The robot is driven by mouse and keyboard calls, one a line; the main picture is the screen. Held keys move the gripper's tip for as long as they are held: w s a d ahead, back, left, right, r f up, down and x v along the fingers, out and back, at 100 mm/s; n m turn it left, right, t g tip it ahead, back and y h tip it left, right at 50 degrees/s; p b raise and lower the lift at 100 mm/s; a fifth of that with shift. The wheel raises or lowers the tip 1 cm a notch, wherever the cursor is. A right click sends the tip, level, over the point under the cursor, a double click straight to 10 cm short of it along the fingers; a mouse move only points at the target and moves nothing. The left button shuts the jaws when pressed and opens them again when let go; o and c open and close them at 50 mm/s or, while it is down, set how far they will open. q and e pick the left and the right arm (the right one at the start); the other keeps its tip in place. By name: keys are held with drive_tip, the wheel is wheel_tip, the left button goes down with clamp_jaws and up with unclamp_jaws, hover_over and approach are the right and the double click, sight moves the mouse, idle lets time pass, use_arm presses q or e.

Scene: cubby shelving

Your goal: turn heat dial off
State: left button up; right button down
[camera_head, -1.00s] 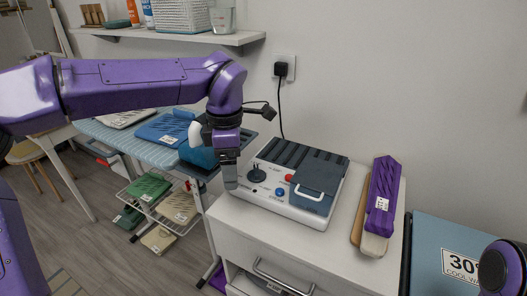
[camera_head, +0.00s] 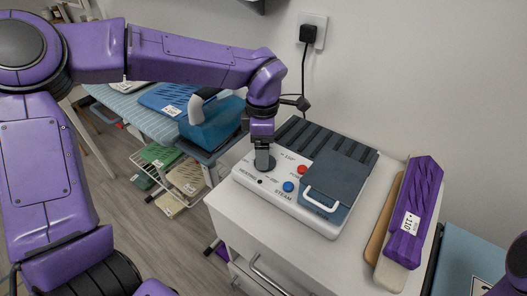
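The steam station (camera_head: 325,232), a white unit with a dark ribbed top, stands on the white cabinet. The black heat dial (camera_head: 269,168) is at the left of its front panel, mostly hidden by my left gripper. My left gripper (camera_head: 263,166) points down right over the dial, its fingertips at or touching it. I cannot tell whether the fingers are closed around the knob. A red button (camera_head: 302,169) and a blue button (camera_head: 288,186) sit to the right of the dial. My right gripper is out of view; only a part of that arm shows at the right edge.
A dark lid with a white handle (camera_head: 322,205) covers the unit's right side. A blue ironing board (camera_head: 137,100) stands at left. A plug and cord (camera_head: 308,34) hang on the wall behind.

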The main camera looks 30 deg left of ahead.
use_arm(q)
drive_tip(key=shift+s+f, duration=0.15)
drive_tip(key=shift+f, duration=0.6)
drive_tip(key=shift+c, duration=0.3)
drive_tip(key=c, duration=1)
